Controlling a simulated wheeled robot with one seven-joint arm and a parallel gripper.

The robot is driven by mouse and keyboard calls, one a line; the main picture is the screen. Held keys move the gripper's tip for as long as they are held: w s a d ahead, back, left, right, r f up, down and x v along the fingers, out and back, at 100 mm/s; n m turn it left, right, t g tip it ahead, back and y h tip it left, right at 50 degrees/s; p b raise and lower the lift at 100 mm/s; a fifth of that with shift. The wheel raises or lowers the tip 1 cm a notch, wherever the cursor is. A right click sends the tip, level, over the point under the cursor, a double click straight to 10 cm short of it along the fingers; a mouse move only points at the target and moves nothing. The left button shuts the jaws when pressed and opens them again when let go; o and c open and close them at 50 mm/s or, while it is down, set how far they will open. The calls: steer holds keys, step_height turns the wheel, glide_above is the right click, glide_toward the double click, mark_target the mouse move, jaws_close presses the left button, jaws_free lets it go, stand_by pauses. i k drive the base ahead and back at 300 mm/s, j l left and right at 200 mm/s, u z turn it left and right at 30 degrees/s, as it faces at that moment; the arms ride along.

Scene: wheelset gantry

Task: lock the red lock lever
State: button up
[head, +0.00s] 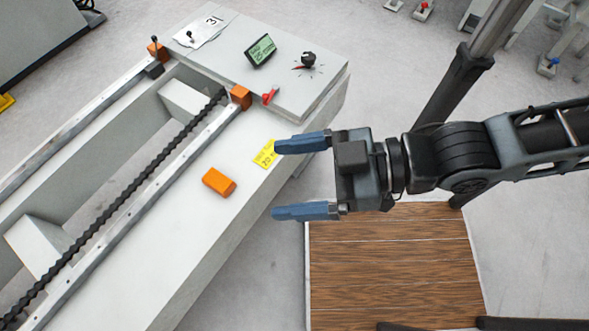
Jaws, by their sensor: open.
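The red lock lever (270,97) is a small red handle on the near end of the grey bench top, just right of an orange block (241,97). My gripper (290,178) comes in from the right with two blue fingers pointing left. The fingers are spread wide with nothing between them. In the picture the gripper is below and slightly right of the lever, apart from it. The lever is fully in view, but its exact set position is hard to tell at this size.
A green-lit display (260,50) and a black knob (308,59) sit on the bench top. A yellow label (265,154) and a loose-looking orange block (219,182) lie on the bench side ledge. Rails and a dark threaded screw (130,190) run left. A wooden platform (390,255) lies below my gripper.

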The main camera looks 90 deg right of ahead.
mark_target(266, 98)
steer(key=k+z, duration=0.15)
steer(key=z, duration=0.25)
steer(key=k+l+z, duration=0.15)
steer(key=z, duration=0.2)
steer(key=k+l+z, duration=0.15)
steer(key=z, duration=0.25)
steer(key=k+j+u, duration=0.3)
steer(key=j, duration=0.35)
steer(key=k+j+u, duration=0.15)
steer(key=j, duration=0.2)
